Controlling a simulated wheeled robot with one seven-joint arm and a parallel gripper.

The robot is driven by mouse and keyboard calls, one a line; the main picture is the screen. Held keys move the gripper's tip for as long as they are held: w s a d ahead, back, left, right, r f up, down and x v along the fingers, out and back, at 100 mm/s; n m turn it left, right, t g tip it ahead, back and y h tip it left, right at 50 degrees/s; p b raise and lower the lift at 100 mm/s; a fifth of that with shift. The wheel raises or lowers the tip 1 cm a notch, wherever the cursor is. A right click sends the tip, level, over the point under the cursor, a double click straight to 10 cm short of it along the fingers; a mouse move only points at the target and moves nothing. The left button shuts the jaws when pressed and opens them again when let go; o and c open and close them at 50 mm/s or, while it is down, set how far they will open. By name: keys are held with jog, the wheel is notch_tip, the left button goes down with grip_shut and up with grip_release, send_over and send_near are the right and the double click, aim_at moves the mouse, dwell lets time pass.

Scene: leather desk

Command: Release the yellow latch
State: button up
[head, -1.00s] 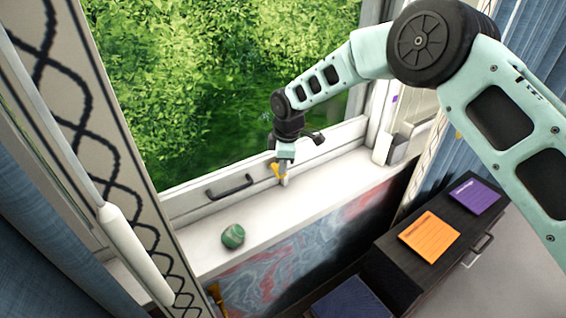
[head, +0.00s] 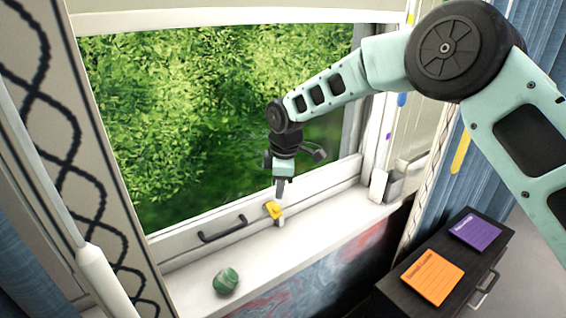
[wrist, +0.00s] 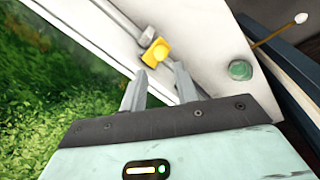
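The yellow latch (head: 273,209) sits low on the window frame, just above the white sill, to the right of the dark handle. It also shows in the wrist view (wrist: 157,52), beside a grey fitting on the white frame. My gripper (head: 280,192) points down just above the latch. In the wrist view my gripper (wrist: 161,73) has its two grey fingers apart with nothing between them. The latch lies a little beyond the fingertips, and I see a gap there.
A dark handle (head: 222,229) is on the lower frame. A green striped stone (head: 226,281) lies on the sill (head: 290,243). White and grey blocks (head: 379,186) stand at its right end. Orange (head: 432,276) and purple (head: 476,231) pads lie on a dark cabinet.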

notch_tip(320, 180, up, 10)
jog(key=s+d+b, duration=0.1)
jog(key=b, duration=0.1)
jog(key=shift+s+r, duration=0.15)
jog(key=shift+o, duration=1.3)
jog(key=shift+f, duration=0.2)
jog(key=m+t+y+b, duration=0.3)
jog(key=m+t+y, duration=0.5)
jog(key=m, duration=0.1)
send_near(279, 209)
jog(key=shift+t, duration=0.3)
jog(key=p+x, duration=0.5)
jog(key=x, duration=0.4)
jog(key=shift+a+f, duration=0.3)
jog(key=shift+f, duration=0.05)
jog(key=c, duration=0.7)
